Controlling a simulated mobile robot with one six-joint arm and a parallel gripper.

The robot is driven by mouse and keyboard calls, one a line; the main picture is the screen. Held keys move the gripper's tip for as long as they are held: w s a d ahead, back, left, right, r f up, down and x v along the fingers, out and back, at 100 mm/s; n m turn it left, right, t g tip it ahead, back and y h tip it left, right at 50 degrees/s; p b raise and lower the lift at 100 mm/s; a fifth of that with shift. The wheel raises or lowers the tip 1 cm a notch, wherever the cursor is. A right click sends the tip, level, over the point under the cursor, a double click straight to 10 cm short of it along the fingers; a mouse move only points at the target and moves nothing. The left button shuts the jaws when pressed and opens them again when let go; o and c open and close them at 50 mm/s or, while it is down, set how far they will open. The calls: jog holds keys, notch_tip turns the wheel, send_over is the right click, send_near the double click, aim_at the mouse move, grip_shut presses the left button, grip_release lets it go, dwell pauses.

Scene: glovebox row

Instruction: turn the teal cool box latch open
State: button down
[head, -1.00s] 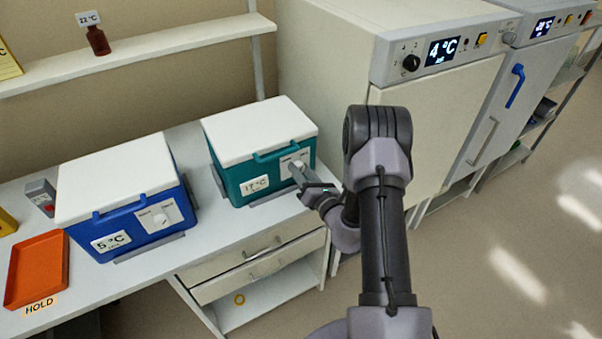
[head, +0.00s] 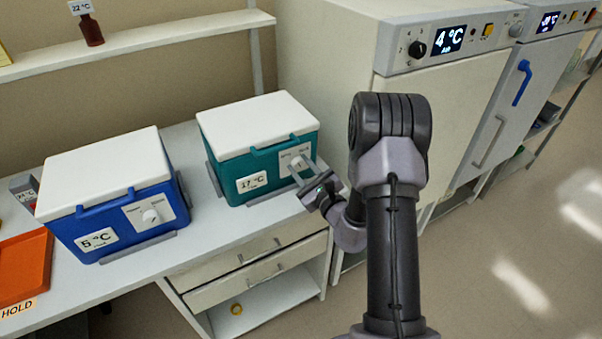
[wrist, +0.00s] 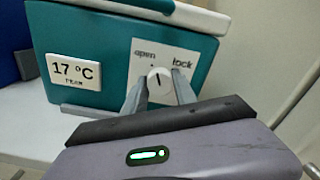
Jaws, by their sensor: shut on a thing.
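The teal cool box (head: 228,168) with a white lid stands on the bench; its front also fills the upper wrist view (wrist: 90,35). A white plate on its front is marked "open" at left and "lock" at right. The round white latch knob (wrist: 158,79) sits on this plate, its dark mark roughly upright between the two words. My gripper (head: 301,168) reaches the plate from the front right. In the wrist view my gripper (wrist: 160,84) is shut on the latch knob, one finger at each side. The fingers hide the knob's sides.
A blue cool box (head: 84,232) with a similar knob stands to the left. An orange tray (head: 40,262) lies beyond it. Drawers (head: 245,275) are below the bench. A tall white cabinet (head: 440,110) stands right of the teal box. Open floor lies at right.

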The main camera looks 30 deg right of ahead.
jog(key=shift+f+n+b, duration=0.15)
jog(key=shift+n+b, duration=1.3)
jog(key=shift+n, duration=0.45)
jog(key=c, duration=1)
grip_release()
jog(key=s+p, duration=0.5)
jog(key=s, duration=1.2)
jog(key=shift+s+d+p, duration=0.25)
jog(key=shift+p, duration=0.1)
